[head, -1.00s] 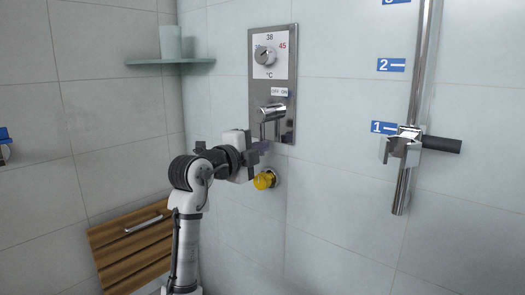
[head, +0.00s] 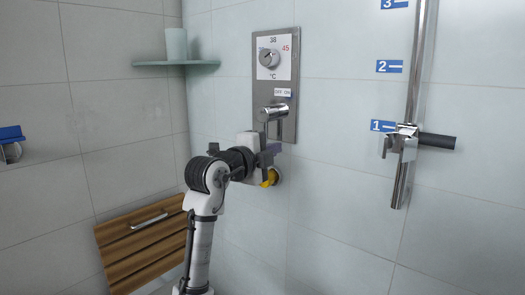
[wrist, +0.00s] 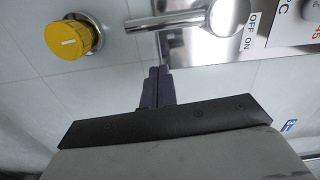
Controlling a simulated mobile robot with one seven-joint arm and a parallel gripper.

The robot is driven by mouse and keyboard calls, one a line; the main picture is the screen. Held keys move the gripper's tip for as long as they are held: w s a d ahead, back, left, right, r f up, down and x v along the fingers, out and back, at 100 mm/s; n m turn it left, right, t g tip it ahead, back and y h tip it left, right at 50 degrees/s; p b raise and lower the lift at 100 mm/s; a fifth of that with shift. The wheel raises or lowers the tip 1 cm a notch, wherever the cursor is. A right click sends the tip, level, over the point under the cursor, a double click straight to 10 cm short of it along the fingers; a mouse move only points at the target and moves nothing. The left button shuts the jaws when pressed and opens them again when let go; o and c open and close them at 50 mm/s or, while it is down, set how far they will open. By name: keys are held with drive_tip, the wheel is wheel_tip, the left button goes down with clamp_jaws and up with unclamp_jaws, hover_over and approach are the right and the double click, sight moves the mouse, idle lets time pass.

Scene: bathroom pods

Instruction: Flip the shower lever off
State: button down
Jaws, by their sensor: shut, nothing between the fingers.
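The shower lever (head: 272,113) is a chrome handle on the lower part of a metal wall panel, under a white OFF ON label (head: 283,92). In the wrist view the lever (wrist: 165,22) runs left from its round hub, toward the yellow knob, so its handle hangs down the wall. My gripper (head: 270,149) is just below the lever in the head view. In the wrist view its dark fingers (wrist: 157,76) are together and empty, with a visible gap to the lever; whether they touch the wall is unclear.
A yellow knob (head: 269,180) sits on the wall below the panel, partly hidden by my gripper; it also shows in the wrist view (wrist: 70,38). A temperature dial (head: 269,58) is above the lever. A shower rail (head: 413,80) stands right, a wooden seat (head: 140,250) lower left.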

drive_tip(key=v, duration=1)
drive_tip(key=shift+s+b, duration=0.25)
drive_tip(key=shift+b, duration=0.2)
drive_tip(key=shift+d, duration=0.15)
